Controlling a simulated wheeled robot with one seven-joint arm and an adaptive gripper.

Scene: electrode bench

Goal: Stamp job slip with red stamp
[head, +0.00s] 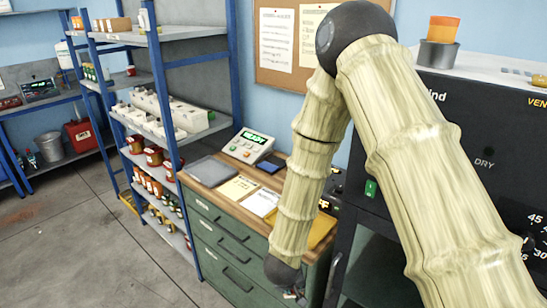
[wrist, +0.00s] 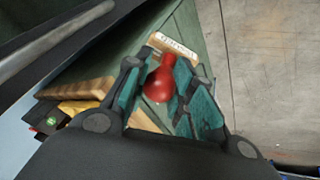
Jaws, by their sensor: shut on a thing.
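The red stamp (wrist: 159,84) has a round red handle and a pale labelled block (wrist: 173,45) at its far end. My gripper (wrist: 160,95) is shut on its handle in the wrist view, with a teal-padded finger on each side. In the head view my gripper (head: 292,295) is low at the front of the green cabinet, mostly hidden behind my arm, and the stamp cannot be made out. A yellow sheet (head: 237,188) and a white sheet (head: 263,202) lie on the wooden worktop; which one is the job slip I cannot tell.
The green drawer cabinet (head: 222,235) carries the worktop, a grey pad (head: 207,168) and a device with a lit display (head: 247,146). A yellow-orange flat item (head: 321,231) lies near my arm. The dark oven (head: 480,160) stands right. Floor at left is open.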

